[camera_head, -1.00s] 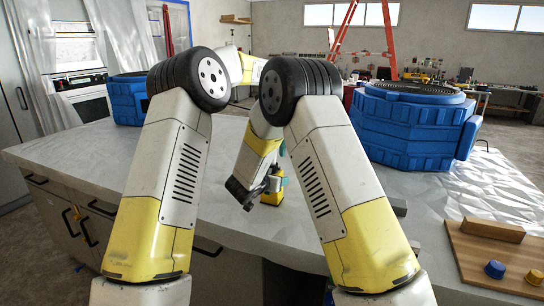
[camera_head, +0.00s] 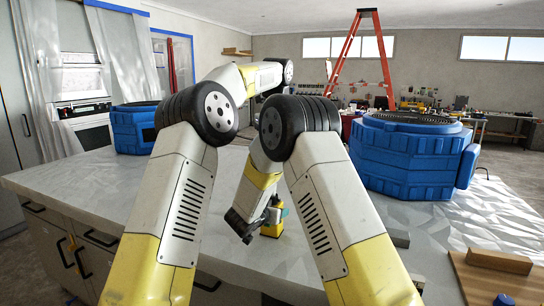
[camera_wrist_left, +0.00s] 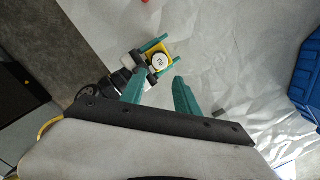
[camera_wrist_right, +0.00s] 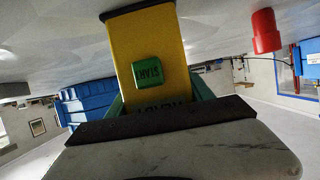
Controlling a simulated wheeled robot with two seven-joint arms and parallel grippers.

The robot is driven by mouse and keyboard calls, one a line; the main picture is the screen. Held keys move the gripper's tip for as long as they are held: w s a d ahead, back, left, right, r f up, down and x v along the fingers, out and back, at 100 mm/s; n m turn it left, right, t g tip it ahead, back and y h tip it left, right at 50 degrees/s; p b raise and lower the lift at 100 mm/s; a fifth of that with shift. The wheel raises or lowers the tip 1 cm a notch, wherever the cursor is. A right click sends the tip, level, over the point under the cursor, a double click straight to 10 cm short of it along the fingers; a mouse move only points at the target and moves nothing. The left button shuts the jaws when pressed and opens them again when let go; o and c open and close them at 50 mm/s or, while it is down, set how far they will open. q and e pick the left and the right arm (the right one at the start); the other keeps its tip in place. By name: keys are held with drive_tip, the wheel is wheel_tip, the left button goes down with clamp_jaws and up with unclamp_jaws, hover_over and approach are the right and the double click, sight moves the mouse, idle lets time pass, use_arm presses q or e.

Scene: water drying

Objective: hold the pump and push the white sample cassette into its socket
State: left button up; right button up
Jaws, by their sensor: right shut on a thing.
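The pump is a small yellow block with a green START button (camera_wrist_right: 147,71), seen close in the right wrist view. My right gripper (camera_wrist_right: 158,98) is shut on it, with teal fingers at its sides. In the head view the pump (camera_head: 272,229) is upright at the table, partly behind my right arm. The left wrist view shows the pump's top (camera_wrist_left: 158,61) from above, with a round white part on it. My left gripper (camera_wrist_left: 160,75) is open and apart from the pump, with nothing visible between its fingers. I cannot make out the cassette or socket.
A large blue tub (camera_head: 412,150) stands at the table's right, a smaller blue one (camera_head: 135,128) at the back left. A wooden board (camera_head: 485,283) lies front right. The right wrist view shows a red cylinder (camera_wrist_right: 265,31). The table around the pump is mostly clear.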

use_arm(q)
drive_tip(key=shift+a+f+n, duration=0.1)
drive_tip(key=shift+a+n, duration=0.15)
drive_tip(key=shift+n, duration=0.65)
clamp_jaws()
drive_tip(key=shift+w+a+f+n+h, duration=0.15)
drive_tip(key=shift+f+n+h, duration=0.7)
drive_tip(key=shift+n, duration=2.1)
drive_tip(key=shift+w+a+f+n+h, duration=0.25)
drive_tip(key=shift+f+n, duration=1.15)
drive_tip(key=shift+n, duration=1.6)
drive_tip(key=shift+w+a+f+n+h, duration=0.1)
drive_tip(key=shift+f+n+h, duration=0.8)
drive_tip(key=shift+n, duration=2.05)
drive_tip(key=shift+f+y, duration=0.25)
drive_tip(key=shift+y, duration=0.05)
